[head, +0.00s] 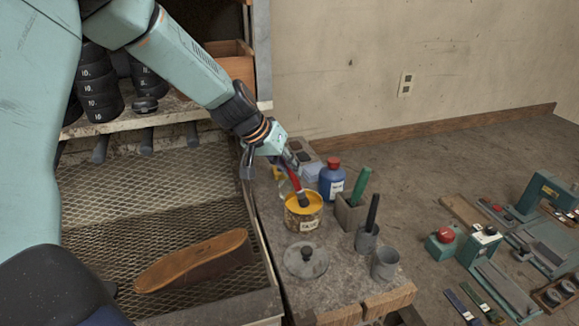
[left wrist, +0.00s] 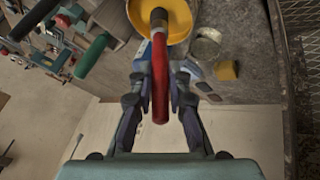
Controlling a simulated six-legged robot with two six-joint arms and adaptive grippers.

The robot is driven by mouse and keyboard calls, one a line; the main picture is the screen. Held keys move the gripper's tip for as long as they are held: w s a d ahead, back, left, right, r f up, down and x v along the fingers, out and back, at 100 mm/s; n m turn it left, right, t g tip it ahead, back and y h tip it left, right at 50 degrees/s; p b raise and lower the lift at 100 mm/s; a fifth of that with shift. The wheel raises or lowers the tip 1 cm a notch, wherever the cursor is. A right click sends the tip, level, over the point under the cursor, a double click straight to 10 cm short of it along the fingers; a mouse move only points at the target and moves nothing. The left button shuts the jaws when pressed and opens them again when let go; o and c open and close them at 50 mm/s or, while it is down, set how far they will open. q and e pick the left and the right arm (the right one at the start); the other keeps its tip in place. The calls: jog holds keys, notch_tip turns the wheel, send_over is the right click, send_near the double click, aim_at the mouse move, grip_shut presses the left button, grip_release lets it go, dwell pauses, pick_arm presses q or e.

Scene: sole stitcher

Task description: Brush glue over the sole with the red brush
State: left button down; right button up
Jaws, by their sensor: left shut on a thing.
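The red brush (head: 296,183) is in my left gripper (head: 287,161), with its dark bristle end down at the open yellow-rimmed glue pot (head: 291,221). In the left wrist view, the brush's red handle (left wrist: 160,85) stands between the two fingers of the gripper (left wrist: 160,75), and the yellow pot rim (left wrist: 178,18) is just beyond. Whether the bristles touch the glue is hidden. The brown sole (head: 195,260) lies on the mesh tray (head: 100,205) to the left of the pot. My right gripper is not in view.
A pot lid (head: 306,261) lies on the bench in front of the pot. A blue bottle (head: 332,178), a green-handled tool (head: 359,186), a black-handled tool (head: 372,213) and a grey cup (head: 385,263) stand to the right. Machines with a red button (head: 446,235) are at far right.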

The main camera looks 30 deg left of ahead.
pick_arm(q)
jog(key=shift+s+a+f, duration=0.1)
jog(key=shift+s+a, duration=0.05)
jog(key=shift+s, duration=0.05)
jog(key=shift+w+d+f, duration=0.2)
jog(key=shift+s+a, duration=0.15)
jog(key=shift+s, duration=0.05)
jog(key=shift+w+b, duration=0.15)
jog(key=shift+b, duration=0.15)
jog(key=shift+f, duration=0.1)
dwell(0.5)
dwell(0.5)
